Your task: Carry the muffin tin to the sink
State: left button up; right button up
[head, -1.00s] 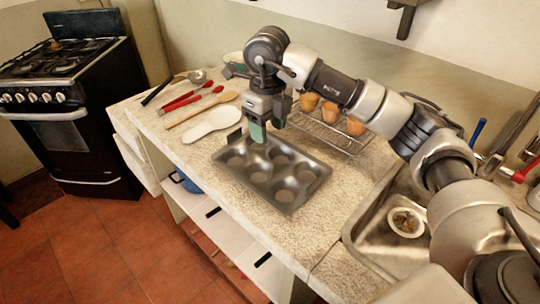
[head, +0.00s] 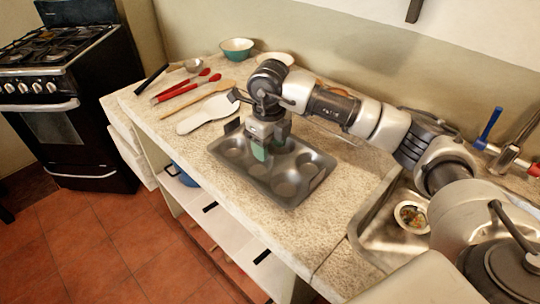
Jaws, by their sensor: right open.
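The dark grey muffin tin (head: 296,201) lies flat on the speckled counter, its cups empty, left of the sink. My right gripper (head: 268,148) is open and points down over the middle of the tin; its green-tipped fingers overlap the tin in the picture. Whether they touch it I cannot tell. The gripper hides part of the tin's far side. The steel sink (head: 374,238) is at the right, partly covered by my right arm. My left gripper is not in view.
A spatula-like white spoon rest (head: 205,115), a wooden spoon (head: 198,97) and red-handled utensils (head: 183,90) lie left of the tin. A teal bowl (head: 237,49) stands behind. Counter (head: 325,222) between tin and sink is clear.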

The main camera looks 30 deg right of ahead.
aim_at(270, 154)
jog(key=shift+d+f, duration=0.1)
jog(key=shift+f, duration=1.55)
jog(key=shift+r, duration=0.1)
grip_shut()
